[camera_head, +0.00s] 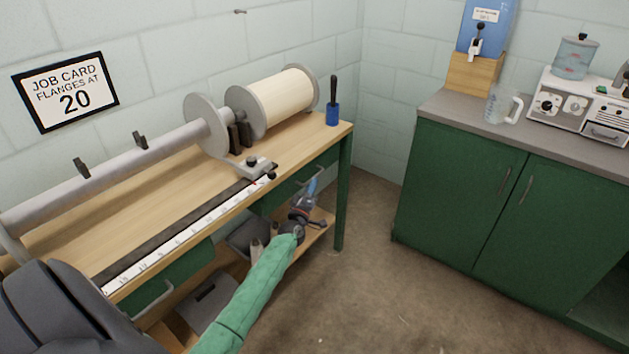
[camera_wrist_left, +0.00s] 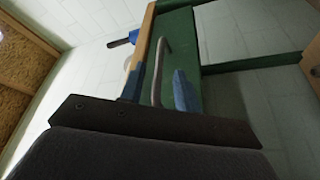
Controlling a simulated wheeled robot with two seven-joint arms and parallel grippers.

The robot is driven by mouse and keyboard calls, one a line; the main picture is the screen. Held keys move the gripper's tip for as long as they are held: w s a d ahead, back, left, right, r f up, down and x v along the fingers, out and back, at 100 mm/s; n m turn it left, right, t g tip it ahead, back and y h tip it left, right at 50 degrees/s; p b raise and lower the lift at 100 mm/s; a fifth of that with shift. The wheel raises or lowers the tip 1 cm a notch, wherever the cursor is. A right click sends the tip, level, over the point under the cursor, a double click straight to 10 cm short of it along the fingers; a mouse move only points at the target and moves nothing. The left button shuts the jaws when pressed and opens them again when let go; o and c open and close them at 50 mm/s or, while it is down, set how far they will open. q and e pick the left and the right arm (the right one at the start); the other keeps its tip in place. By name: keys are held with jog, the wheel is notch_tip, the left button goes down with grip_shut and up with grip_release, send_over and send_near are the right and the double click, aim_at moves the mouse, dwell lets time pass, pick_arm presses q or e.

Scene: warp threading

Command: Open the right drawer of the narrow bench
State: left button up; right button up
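The narrow bench (camera_head: 120,222) has a wooden top and green drawers beneath it. Its right drawer (camera_head: 273,201) has a green front and looks closed, with a pale bar handle. In the left wrist view that handle (camera_wrist_left: 158,72) stands between the two blue fingertips of my left gripper (camera_wrist_left: 160,88), with a gap visible on both sides. The gripper also shows in the head view (camera_head: 308,194), in front of the right drawer, and partly hides it. It is open. My right gripper is not in view.
A left drawer (camera_head: 160,277) with its own handle is at the near end. A lower shelf (camera_head: 319,222) holds dark bins under the bench. The bench's green leg (camera_head: 344,195) stands just right of my gripper. A green cabinet (camera_head: 462,190) is across open floor.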

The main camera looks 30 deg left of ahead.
pick_arm(q)
jog(key=shift+x, duration=1.95)
grip_shut()
